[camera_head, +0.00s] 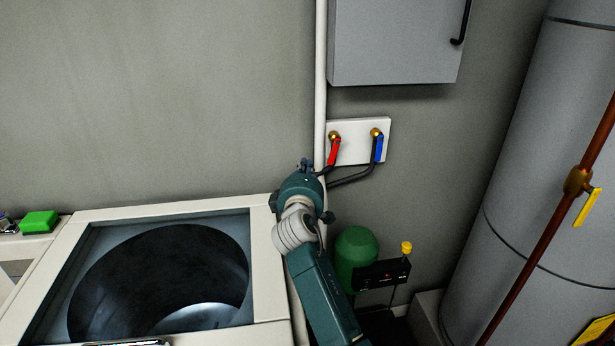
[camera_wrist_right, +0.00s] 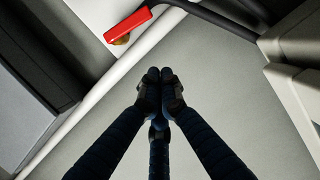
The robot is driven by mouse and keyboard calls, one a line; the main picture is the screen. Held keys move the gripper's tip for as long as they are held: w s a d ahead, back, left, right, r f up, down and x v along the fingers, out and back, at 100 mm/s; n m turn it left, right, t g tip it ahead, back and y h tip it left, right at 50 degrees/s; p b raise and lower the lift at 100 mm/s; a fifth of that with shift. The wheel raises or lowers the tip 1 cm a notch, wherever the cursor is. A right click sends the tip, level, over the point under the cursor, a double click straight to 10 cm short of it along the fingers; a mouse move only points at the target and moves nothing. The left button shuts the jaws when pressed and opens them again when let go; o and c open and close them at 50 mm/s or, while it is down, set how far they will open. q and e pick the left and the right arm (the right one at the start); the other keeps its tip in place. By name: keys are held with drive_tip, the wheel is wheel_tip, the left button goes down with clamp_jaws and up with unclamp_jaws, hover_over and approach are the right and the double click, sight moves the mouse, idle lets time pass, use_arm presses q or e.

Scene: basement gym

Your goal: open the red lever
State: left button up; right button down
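The red lever (camera_head: 334,152) hangs down from a brass valve on a white wall plate (camera_head: 357,151), slightly tilted. A blue lever (camera_head: 379,148) hangs on the same plate to its right. My right gripper (camera_head: 306,166) is just below and left of the red lever in the head view. In the right wrist view the red lever (camera_wrist_right: 129,23) lies near the top edge, beyond the fingertips. There the right gripper (camera_wrist_right: 160,76) has its fingertips together, with nothing visible between them. A gap shows between fingertips and lever. My left gripper is not in view.
A white pipe (camera_head: 320,80) runs down the wall beside the plate. A grey cabinet (camera_head: 395,40) hangs above it. Dark hoses (camera_head: 352,180) run below the levers. A top-opening washer (camera_head: 265,260) stands at lower left, and a large grey tank (camera_head: 535,160) at right.

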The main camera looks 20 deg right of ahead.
sight(334, 152)
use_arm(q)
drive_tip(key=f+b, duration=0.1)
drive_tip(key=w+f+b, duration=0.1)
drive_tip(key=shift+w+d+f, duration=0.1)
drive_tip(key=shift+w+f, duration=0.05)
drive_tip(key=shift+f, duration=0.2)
use_arm(e)
drive_tip(key=w+d+f+n, duration=0.2)
drive_tip(key=w+d+n, duration=0.1)
drive_tip(key=d, duration=0.4)
drive_tip(key=shift+w+d+f+h, duration=0.2)
drive_tip(key=shift+d+f+h, duration=0.1)
drive_tip(key=shift+f, duration=0.1)
drive_tip(key=shift+t, duration=0.3)
